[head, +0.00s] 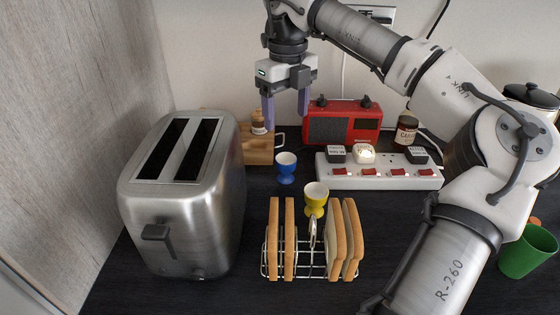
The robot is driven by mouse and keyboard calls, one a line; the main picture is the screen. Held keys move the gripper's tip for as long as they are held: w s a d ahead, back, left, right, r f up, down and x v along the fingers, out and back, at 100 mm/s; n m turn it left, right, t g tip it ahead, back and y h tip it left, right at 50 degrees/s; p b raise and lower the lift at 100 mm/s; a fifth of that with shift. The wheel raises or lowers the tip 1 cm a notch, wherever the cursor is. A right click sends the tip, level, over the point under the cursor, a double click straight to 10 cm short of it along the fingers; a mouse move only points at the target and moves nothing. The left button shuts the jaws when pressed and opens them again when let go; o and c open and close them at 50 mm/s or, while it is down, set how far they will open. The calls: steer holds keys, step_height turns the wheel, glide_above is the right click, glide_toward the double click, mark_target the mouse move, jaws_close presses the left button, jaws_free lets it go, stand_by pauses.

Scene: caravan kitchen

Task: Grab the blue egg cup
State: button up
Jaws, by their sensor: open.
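The blue egg cup (286,167) stands upright on the dark worktop, right of the toaster and behind the toast rack. Its pale inside shows at the top. My gripper (286,121) is above the blue egg cup in the picture, pointing down. Its two purple fingers are apart and nothing is between them. The fingertips are clear of the egg cup.
A steel toaster (185,215) stands left. A toast rack (307,268) with bread slices and a yellow egg cup (315,197) are in front. A green cup (527,252) is right.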

glide_above(286, 161)
steer(key=s, duration=0.3)
steer(key=f, duration=0.8)
steer(key=shift+w+p, duration=0.25)
steer(key=shift+p, duration=0.15)
steer(key=shift+w+f+p, duration=0.15)
steer(key=shift+f+p, duration=0.3)
steer(key=shift+f, duration=0.9)
steer(key=shift+w+f+p, duration=0.1)
steer(key=shift+f+p, duration=0.35)
steer(key=shift+f, duration=0.85)
steer(key=shift+c, duration=0.4)
steer(key=c, duration=1)
